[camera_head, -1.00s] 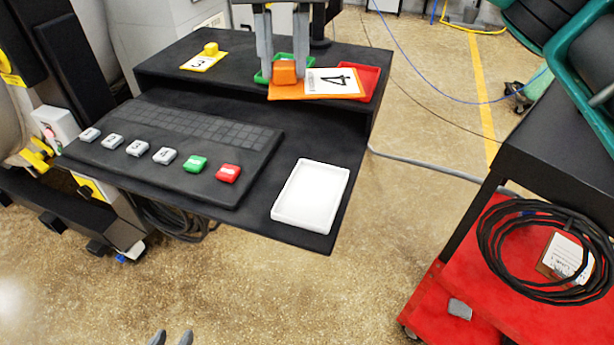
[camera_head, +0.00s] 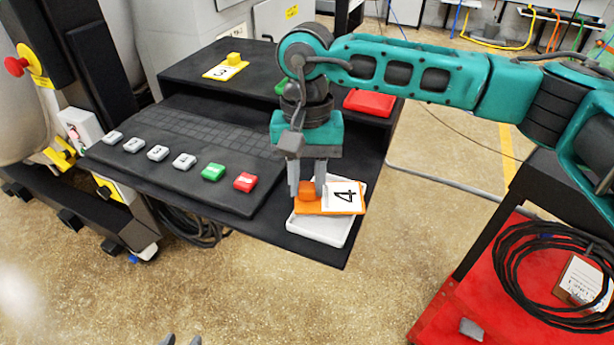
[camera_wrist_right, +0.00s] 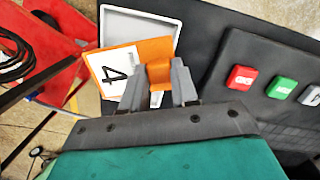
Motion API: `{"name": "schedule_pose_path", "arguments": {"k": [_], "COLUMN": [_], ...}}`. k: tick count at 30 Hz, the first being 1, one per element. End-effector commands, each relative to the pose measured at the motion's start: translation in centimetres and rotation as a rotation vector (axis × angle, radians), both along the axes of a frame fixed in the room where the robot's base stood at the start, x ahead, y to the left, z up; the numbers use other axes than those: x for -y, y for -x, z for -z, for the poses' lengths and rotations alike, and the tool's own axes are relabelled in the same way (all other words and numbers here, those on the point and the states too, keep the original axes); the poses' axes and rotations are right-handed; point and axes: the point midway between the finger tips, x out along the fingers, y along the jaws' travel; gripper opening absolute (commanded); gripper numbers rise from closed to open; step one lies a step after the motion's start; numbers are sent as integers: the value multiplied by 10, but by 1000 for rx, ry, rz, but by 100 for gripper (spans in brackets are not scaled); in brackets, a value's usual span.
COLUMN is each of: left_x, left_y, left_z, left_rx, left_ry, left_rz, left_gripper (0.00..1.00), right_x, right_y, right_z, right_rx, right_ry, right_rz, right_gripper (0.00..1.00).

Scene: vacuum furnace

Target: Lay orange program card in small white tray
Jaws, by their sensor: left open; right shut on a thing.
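The orange program card (camera_head: 316,208) has a white label with a 4 and an orange grip block. My right gripper (camera_head: 307,191) is shut on that block and holds the card over the small white tray (camera_head: 318,235). The card covers part of the tray and reaches past its edge; I cannot tell if they touch. In the right wrist view, the right gripper (camera_wrist_right: 158,74) grips the card (camera_wrist_right: 151,48), with the white tray (camera_wrist_right: 140,28) behind it. The tips of my left gripper (camera_head: 181,341) show apart and empty at the bottom edge.
A keypad panel with a green button (camera_head: 213,173) and a red button (camera_head: 245,182) lies left of the white tray. On the raised shelf are a yellow card (camera_head: 227,70), a red tray (camera_head: 368,102) and a partly hidden green tray. A red cart (camera_head: 450,318) stands at right.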

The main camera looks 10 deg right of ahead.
Motion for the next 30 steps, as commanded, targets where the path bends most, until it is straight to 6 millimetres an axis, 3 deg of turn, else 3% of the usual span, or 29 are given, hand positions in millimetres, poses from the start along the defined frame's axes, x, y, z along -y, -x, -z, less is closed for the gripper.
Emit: {"name": "schedule_pose_path", "arguments": {"k": [20, 21, 28, 30], "left_x": [0, 0, 0, 0], "left_y": [-3, -3, -2, -2], "left_z": [12, 11, 10, 10], "left_rx": [6, 5, 5, 5], "left_ry": [0, 0, 0, 0], "left_rz": [0, 0, 0, 0], "left_gripper": [43, 43, 43, 43], "right_x": [0, 0, 0, 0], "right_y": [0, 0, 0, 0], "right_z": [14, 13, 12, 12], "right_rx": [2, 2, 2, 1], "right_ry": [-1, -1, -1, -1], "right_rz": [0, 0, 0, 0], "right_gripper": [0, 30, 52, 54]}}
